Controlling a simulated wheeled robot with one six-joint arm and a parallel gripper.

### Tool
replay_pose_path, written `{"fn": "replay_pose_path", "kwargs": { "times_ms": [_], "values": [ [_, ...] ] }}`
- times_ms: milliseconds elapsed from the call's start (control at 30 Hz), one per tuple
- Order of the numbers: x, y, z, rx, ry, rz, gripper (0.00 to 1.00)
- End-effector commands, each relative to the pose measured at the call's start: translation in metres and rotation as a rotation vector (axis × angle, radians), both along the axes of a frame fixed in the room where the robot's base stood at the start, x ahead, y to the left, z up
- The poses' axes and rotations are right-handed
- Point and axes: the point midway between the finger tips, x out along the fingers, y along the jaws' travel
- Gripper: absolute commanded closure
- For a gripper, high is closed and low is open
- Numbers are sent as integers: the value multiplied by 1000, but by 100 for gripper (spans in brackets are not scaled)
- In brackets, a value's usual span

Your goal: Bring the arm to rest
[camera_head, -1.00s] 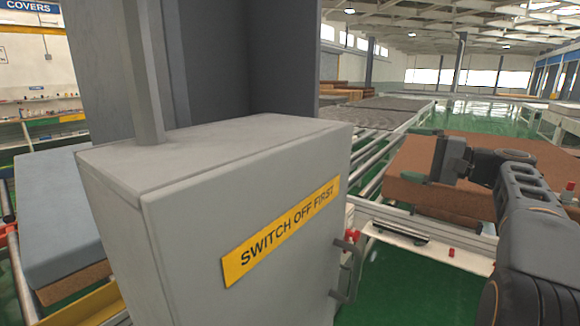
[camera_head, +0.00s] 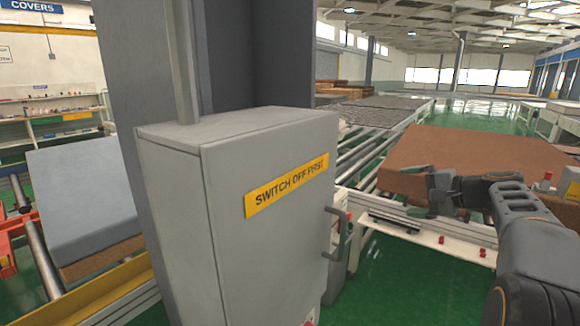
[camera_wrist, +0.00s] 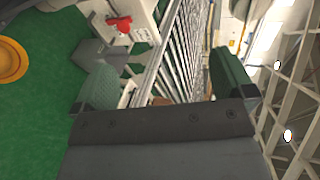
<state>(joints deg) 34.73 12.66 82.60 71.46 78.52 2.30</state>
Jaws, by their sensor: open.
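My gripper (camera_head: 441,190) is at the right of the head view, at the end of my dark arm, which reaches up from the lower right corner. It shows in front of the near side of a brown mattress slab (camera_head: 480,152); I cannot tell the gap between them. In the wrist view my gripper (camera_wrist: 165,84) has its two green-grey finger pads wide apart, with nothing held between them. Rollers and a white frame show beyond the pads.
A grey cabinet (camera_head: 250,215) marked "SWITCH OFF FIRST" stands close in the middle, beside a dark column (camera_head: 150,70). A blue-grey mattress (camera_head: 85,195) lies at the left. Roller conveyor (camera_head: 372,150) runs behind the cabinet. Green floor (camera_head: 400,275) is clear between cabinet and arm.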

Motion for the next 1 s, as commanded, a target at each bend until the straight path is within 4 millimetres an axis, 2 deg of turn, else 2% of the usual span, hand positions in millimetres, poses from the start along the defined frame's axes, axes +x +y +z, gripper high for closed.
{"fn": "replay_pose_path", "kwargs": {
  "times_ms": [167,267,400,500,600,733,833,1000],
  "values": [
    [-25,15,-65,-196,174,-13,0],
    [-55,33,-108,-375,277,21,0],
    [-122,66,-167,-726,377,154,0],
    [-168,83,-196,-959,379,278,0],
    [-204,98,-214,-1136,340,396,0],
    [-233,114,-224,-1250,277,495,0],
    [-240,127,-220,-1271,222,523,0],
    [-240,136,-211,-1284,167,540,0]
  ]
}}
